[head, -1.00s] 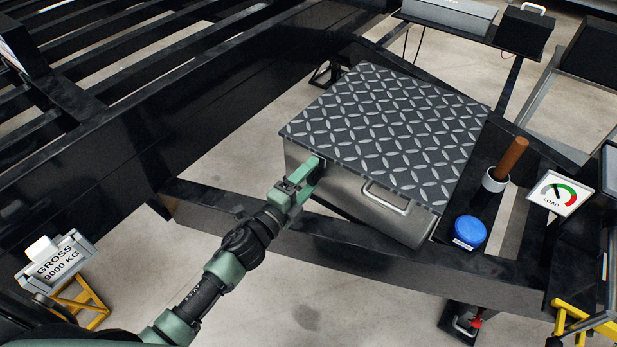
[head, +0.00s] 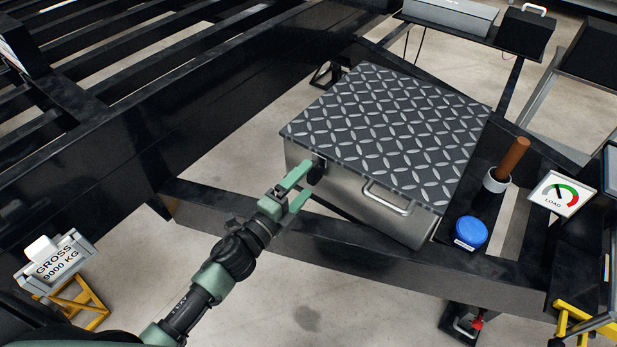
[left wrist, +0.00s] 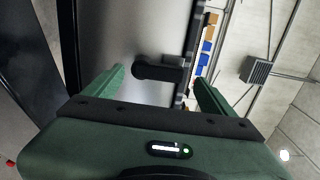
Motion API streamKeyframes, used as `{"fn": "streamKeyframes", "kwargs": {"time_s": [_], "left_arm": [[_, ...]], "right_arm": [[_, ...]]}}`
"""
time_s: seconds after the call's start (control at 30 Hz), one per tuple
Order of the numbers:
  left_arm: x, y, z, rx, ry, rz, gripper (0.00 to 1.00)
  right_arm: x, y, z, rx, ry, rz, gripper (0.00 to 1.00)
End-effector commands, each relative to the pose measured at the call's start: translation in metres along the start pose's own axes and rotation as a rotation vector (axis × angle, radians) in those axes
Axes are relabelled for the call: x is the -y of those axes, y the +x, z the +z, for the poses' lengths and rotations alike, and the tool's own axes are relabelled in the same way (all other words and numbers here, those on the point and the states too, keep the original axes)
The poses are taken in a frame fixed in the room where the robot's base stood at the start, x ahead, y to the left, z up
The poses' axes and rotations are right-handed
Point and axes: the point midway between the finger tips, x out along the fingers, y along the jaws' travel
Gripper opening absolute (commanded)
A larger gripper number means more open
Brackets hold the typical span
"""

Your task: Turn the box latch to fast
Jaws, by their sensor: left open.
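The metal box (head: 345,190) has a dark diamond-plate lid (head: 390,125), which lies closed on it. A small black latch (head: 318,171) sits on the front face, near the left end, just under the lid edge. In the left wrist view the latch (left wrist: 155,71) reaches from a rounded end toward the lid edge. My left gripper (head: 305,182) is open just in front of the latch. In the left wrist view its fingers stand apart on either side of the latch, with visible gaps. My right gripper is not in view.
A silver handle (head: 388,199) sticks out of the box front. Black trailer beams (head: 380,240) run below the box front.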

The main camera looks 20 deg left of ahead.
Motion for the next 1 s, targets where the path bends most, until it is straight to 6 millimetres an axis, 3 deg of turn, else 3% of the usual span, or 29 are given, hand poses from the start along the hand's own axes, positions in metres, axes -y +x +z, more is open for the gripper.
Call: {"fn": "streamKeyframes", "kwargs": {"time_s": [0.1, 0.3, 0.87, 1.0], "left_arm": [[-0.002, -0.023, 0.000, 0.001, 0.000, 0.001, 0.85], [0.000, -0.045, 0.001, 0.002, 0.003, -0.001, 0.85], [0.001, -0.048, 0.001, 0.002, 0.002, -0.002, 0.85], [0.002, -0.051, 0.010, 0.060, -0.063, 0.014, 0.85]], "right_arm": [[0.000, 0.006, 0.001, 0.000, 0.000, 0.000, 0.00], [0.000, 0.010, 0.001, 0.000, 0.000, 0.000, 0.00], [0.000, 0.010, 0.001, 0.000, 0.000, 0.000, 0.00], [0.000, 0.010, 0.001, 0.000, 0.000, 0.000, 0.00]]}}
